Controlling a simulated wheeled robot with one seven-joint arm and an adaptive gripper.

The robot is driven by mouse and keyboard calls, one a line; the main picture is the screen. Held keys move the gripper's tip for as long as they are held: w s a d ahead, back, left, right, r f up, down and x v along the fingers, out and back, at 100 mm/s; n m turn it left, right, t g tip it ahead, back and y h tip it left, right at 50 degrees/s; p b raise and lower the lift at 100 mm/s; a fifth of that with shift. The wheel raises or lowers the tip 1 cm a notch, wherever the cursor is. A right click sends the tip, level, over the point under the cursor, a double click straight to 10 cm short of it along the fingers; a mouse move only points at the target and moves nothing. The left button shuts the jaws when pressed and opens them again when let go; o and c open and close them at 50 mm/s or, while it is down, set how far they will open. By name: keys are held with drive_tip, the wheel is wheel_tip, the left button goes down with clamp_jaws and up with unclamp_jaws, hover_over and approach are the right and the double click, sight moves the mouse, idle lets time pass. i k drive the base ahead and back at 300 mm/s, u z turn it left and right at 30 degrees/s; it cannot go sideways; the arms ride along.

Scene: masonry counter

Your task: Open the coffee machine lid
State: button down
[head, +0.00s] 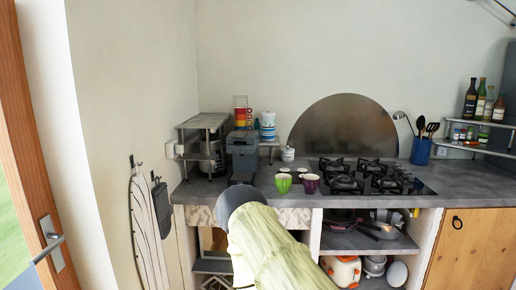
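The coffee machine looks to be the dark grey-blue boxy appliance (242,146) at the left part of the counter. Its top looks flat, but at this size I cannot make out the lid's edge or whether it is raised. My arm comes up from the bottom middle in a pale green cover and ends in a dark grey rounded part just in front of the machine's lower side. The fingers of my gripper cannot be made out against the machine, and I cannot tell whether they touch it. The machine's lower front is partly hidden.
A metal rack (203,122) stands left of the machine, against the wall. Stacked coloured cups (241,114) and a blue-striped container (267,126) are behind it.

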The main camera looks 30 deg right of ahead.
sight(250, 138)
drive_tip(key=z, duration=2.5)
drive_tip(key=i, duration=3.05)
drive_tip(key=u, duration=3.8)
